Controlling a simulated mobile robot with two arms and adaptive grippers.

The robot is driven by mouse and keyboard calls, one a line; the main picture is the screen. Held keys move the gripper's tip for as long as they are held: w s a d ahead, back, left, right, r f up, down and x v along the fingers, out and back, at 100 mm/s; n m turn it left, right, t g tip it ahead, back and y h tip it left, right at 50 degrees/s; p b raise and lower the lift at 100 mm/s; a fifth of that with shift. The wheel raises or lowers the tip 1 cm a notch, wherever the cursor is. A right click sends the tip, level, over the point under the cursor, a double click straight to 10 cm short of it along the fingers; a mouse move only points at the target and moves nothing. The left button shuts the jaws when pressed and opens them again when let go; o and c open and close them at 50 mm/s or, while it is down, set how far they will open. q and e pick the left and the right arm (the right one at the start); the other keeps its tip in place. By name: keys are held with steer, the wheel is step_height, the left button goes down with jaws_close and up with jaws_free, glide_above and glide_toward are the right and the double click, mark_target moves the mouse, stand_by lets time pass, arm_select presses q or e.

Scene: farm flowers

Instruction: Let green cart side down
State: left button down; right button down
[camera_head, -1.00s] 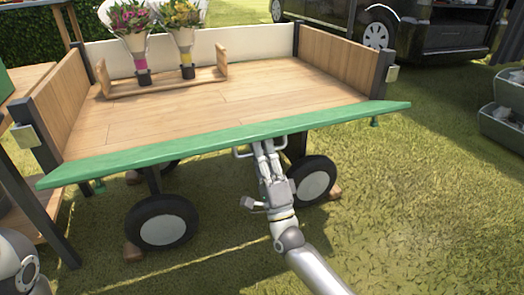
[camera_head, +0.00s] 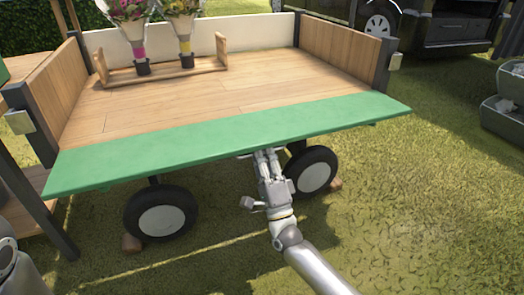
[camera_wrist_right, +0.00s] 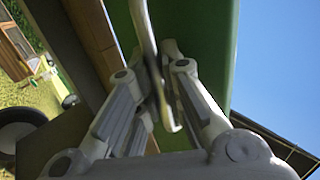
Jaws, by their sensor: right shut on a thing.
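The green cart side (camera_head: 220,140) is folded outward along the front of the wooden cart (camera_head: 190,97), its broad flat green face turned up to the head camera. In the right wrist view the green side (camera_wrist_right: 208,40) rises behind my fingers. My right gripper (camera_head: 265,158) is under the front edge of the side. Its fingers (camera_wrist_right: 163,95) are shut on a metal handle (camera_wrist_right: 148,45), which runs between them in the right wrist view. In the head view the panel hides most of the handle. My left gripper is out of view.
Two flower bouquets (camera_head: 127,10) stand in a wooden rack (camera_head: 160,75) on the cart bed. Cart wheels (camera_head: 160,215) rest on grass below the panel. Open grass (camera_head: 430,200) lies to the right, with grey bins (camera_head: 505,125) at the far right.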

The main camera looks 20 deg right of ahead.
steer(key=shift+s, duration=0.1)
steer(key=c, duration=1.5)
jaws_free()
steer(key=shift+r, duration=0.15)
steer(key=shift+c, duration=0.2)
steer(key=v, duration=1.2)
